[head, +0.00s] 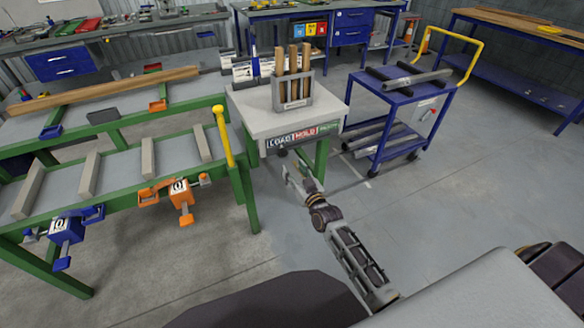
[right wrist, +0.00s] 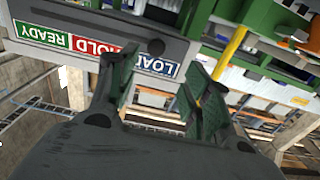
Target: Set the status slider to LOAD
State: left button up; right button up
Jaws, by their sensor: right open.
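The status strip (head: 292,137) is on the front edge of a small grey-topped table, with a blue LOAD, red HOLD and green READY label from left to right. In the right wrist view the strip (right wrist: 95,45) appears upside down, with LOAD between my fingertips. A small dark knob (head: 283,152) shows just below LOAD in the head view; I cannot tell for sure that it is the slider. My right gripper (head: 288,172) is open and empty, just in front of and below the LOAD end; it also shows in the right wrist view (right wrist: 153,75). My left gripper is out of view.
A grey holder (head: 293,104) with upright wooden strips stands on the small table (head: 250,111). The green runout table (head: 110,160) with a yellow post (head: 224,137) is close on the left. A blue cart (head: 398,120) stands at the right. The floor in front is clear.

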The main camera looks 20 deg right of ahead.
jog(key=shift+s, duration=1.5)
